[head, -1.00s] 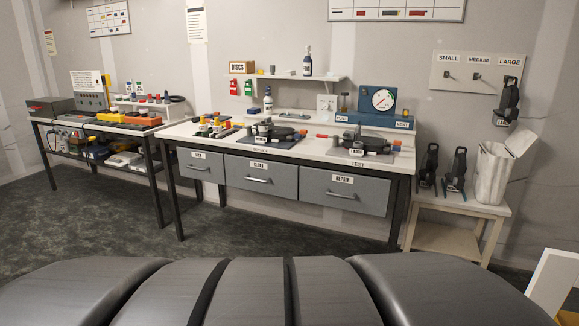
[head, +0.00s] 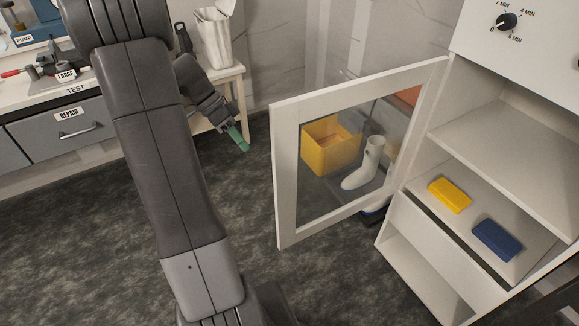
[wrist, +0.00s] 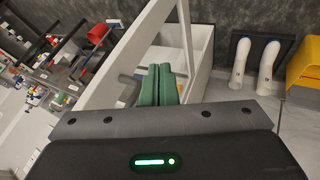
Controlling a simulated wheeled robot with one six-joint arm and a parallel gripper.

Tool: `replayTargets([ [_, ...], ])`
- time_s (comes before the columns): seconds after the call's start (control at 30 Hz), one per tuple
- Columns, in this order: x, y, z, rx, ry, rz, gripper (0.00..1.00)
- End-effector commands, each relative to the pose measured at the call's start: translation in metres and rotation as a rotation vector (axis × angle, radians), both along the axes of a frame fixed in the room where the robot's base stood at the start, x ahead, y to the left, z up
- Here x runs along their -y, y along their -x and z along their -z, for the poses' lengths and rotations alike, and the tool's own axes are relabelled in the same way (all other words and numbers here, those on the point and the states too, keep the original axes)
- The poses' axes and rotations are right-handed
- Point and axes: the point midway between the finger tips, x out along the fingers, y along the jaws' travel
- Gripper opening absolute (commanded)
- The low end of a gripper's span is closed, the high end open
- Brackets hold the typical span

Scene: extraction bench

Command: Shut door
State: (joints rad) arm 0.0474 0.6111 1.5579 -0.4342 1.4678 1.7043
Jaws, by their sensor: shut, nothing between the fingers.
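The door (head: 287,185) has a white frame around a clear pane. It stands wide open, swung out to the left from the white cabinet (head: 418,185) at the right of the head view. My gripper (head: 238,138) has green fingers and is left of the door, apart from its free edge in the head view. In the wrist view the green fingers (wrist: 158,86) are together and empty. A white diagonal bar, which looks like the door frame (wrist: 125,55), passes close to them there; I cannot tell whether they touch.
A yellow block (head: 449,195) and a blue block (head: 497,239) lie on the cabinet's lower shelf. A dial (head: 507,21) is above. Through the pane show a yellow bin (head: 330,146) and a white boot (head: 364,165). A small table with a white bin (head: 213,38) stands behind my arm.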

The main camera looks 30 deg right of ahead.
Motion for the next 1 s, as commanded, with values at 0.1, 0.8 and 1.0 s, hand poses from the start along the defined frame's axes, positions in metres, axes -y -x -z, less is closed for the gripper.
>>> replayTargets([
  [0.1,0.003,-0.003,0.003,0.004,0.021,0.025,0.0],
  [0.8,0.043,0.066,0.079,0.005,0.018,0.024,0.0],
  [1.0,0.044,0.08,0.08,0.006,0.017,0.025,0.0],
])
